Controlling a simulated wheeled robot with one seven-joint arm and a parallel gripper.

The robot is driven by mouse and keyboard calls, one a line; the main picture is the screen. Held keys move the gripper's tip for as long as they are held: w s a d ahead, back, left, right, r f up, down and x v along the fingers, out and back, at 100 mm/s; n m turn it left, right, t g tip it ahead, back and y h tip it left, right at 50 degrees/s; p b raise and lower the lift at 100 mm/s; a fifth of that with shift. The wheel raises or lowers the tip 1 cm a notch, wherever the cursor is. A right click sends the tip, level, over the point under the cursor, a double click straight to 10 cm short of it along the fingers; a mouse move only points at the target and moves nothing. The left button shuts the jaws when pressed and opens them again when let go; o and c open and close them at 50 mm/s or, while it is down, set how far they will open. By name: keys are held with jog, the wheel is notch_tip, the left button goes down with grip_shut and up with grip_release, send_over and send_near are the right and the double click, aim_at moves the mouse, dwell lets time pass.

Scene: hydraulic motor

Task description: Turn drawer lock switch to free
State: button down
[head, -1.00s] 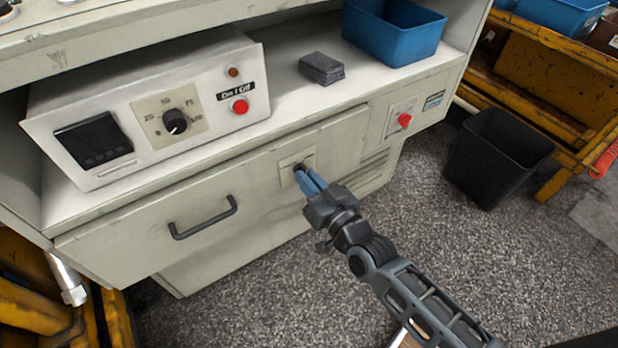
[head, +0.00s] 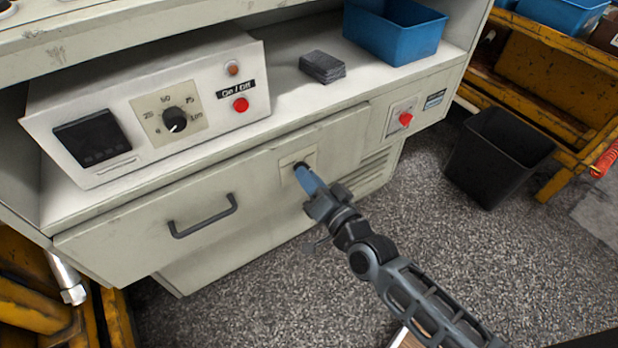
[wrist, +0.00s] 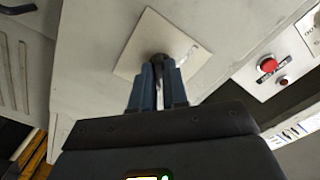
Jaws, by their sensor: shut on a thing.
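The drawer lock switch (head: 299,165) is a small dark knob on a pale square plate on the drawer front (head: 255,185), right of the drawer's dark handle (head: 203,217). My gripper (head: 304,172) has blue fingers and is shut on the knob. In the wrist view the knob (wrist: 160,58) shows between the two fingertips (wrist: 159,66), in front of the plate (wrist: 138,52), which looks tilted there. The fingers hide most of the knob, so its setting cannot be read. The drawer looks closed.
Above the drawer, a control box (head: 215,70) with a dial and red button sits on the shelf. A red switch (head: 405,119) is on the panel to the right. A black bin (head: 495,160) stands on the open floor at the right.

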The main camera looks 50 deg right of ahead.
dwell(0.3)
jog(key=c, duration=1.1)
grip_release()
jog(key=shift+c, duration=0.2)
jog(key=v, duration=0.8)
jog(key=shift+p, duration=0.35)
jog(key=s+a+r+n+g+y, duration=0.1)
jog(key=s+a+r+n+y, duration=0.2)
jog(key=s, duration=0.4)
jog(key=s+a+r+n+g, duration=0.1)
jog(key=s+a+r+n, duration=0.2)
jog(key=s+r+n, duration=0.35)
jog(key=s+a+r+n+y, duration=0.2)
jog(key=s+a+r, duration=0.15)
jog(key=s, duration=0.55)
notch_tip(320, 180, up, 16)
jog(key=p, duration=1.6)
jog(key=shift+n+g, duration=0.3)
jog(key=shift+n, duration=0.05)
